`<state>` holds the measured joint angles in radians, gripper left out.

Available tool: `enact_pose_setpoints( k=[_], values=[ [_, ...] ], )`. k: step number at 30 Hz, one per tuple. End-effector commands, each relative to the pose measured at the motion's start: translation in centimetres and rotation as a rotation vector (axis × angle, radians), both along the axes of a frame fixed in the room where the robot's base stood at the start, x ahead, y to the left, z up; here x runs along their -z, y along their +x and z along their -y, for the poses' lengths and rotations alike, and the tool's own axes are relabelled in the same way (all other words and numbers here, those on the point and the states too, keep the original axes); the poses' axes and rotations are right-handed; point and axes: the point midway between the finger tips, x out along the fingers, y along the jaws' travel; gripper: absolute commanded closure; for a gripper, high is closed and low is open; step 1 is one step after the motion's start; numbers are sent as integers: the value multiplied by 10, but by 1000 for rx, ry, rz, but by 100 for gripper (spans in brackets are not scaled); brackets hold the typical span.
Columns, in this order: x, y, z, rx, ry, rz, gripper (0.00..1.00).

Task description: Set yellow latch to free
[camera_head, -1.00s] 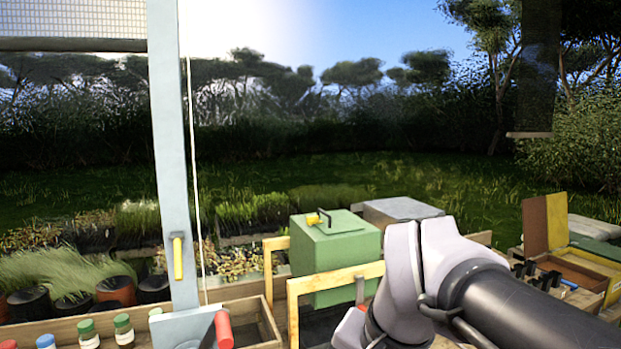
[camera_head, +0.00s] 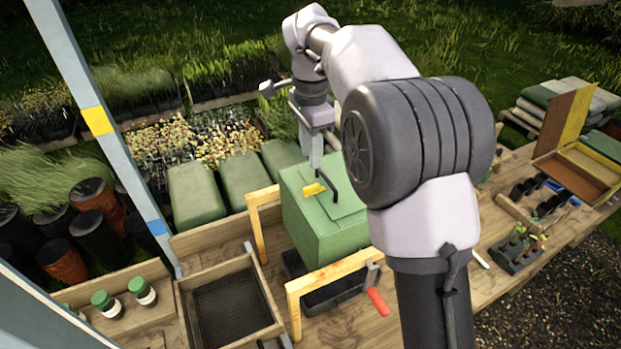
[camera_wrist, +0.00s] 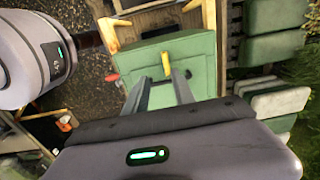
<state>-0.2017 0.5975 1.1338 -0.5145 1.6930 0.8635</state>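The yellow latch (camera_head: 313,190) is a short bar on the lid of a green box (camera_head: 320,232), beside a black handle (camera_head: 329,187). The latch also shows in the wrist view (camera_wrist: 166,65), a little beyond the fingertips and near the line between them. My gripper (camera_head: 316,164) points down over the lid, close to the latch. In the wrist view my gripper (camera_wrist: 161,77) has its two fingers apart with nothing between them. I cannot tell whether a fingertip touches the lid.
Wooden frames (camera_head: 333,275) stand around the green box. A red-handled lever (camera_head: 377,301) is at the front frame. A mesh-bottomed wooden tray (camera_head: 230,305) and green-capped jars (camera_head: 142,291) are to the left. Tool racks (camera_head: 520,248) lie on the bench at right.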

Motion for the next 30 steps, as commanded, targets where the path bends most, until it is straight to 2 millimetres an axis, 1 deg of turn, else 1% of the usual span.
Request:
enact_pose_setpoints(
  k=[1, 6, 9, 12, 16, 23, 24, 28, 30],
  values=[
    [18, -1, 1, -2, -2, -5, 69],
    [65, 0, 0, -1, -1, -4, 69],
    [85, 0, 0, -1, -1, -2, 69],
    [98, 1, 0, -2, 0, -1, 69],
    [106, 1, 0, -2, 0, 0, 69],
    [107, 1, 0, -1, 0, 1, 69],
    [107, 1, 0, -2, 0, 1, 73],
    [107, 1, 0, -2, 0, 1, 99],
    [107, 1, 0, -2, 0, 1, 100]
  ],
)
